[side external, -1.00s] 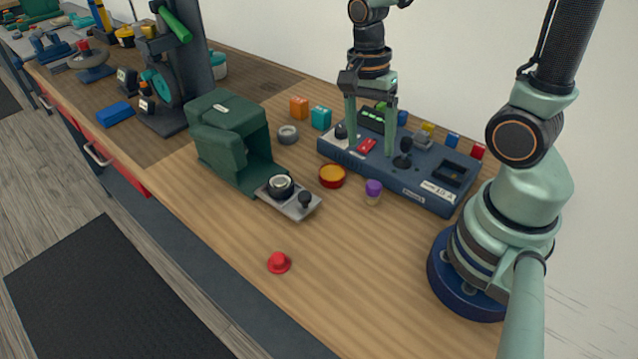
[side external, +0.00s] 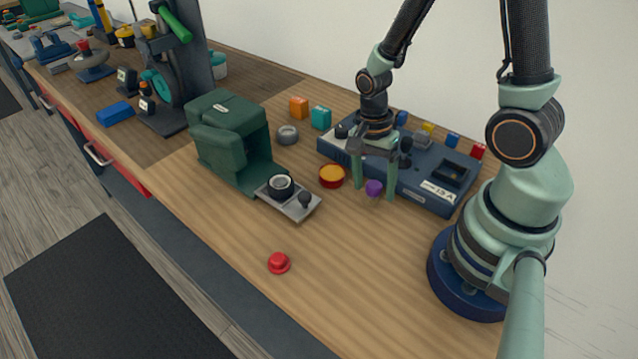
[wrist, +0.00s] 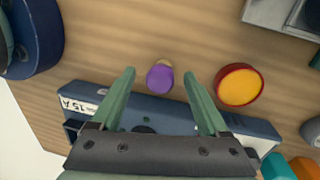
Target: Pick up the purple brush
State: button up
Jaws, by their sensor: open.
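The purple brush (side external: 374,188) stands on the wooden bench just in front of the blue control box. It has a purple top and a pale lower part, which shows in the wrist view beside the purple top (wrist: 160,77). My gripper (side external: 375,192) is open, with its two pale green fingers down on either side of the brush in the side view. In the wrist view the brush lies ahead of and between the fingertips (wrist: 161,76), touching neither. I cannot tell the exact height of the fingertips above the bench.
A red dish with orange filling (side external: 332,176) sits close left of my gripper. The blue control box (side external: 425,180) is right behind it. A green machine (side external: 232,140) with a metal plate stands further left. A red knob (side external: 279,263) lies on otherwise clear bench in front.

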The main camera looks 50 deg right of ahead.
aim_at(374, 184)
jog(key=shift+s+f, duration=0.1)
jog(key=shift+f, duration=0.4)
grip_shut()
jog(key=shift+r, duration=0.2)
notch_tip(374, 184, up, 20)
jog(key=shift+f, duration=0.15)
dwell(0.4)
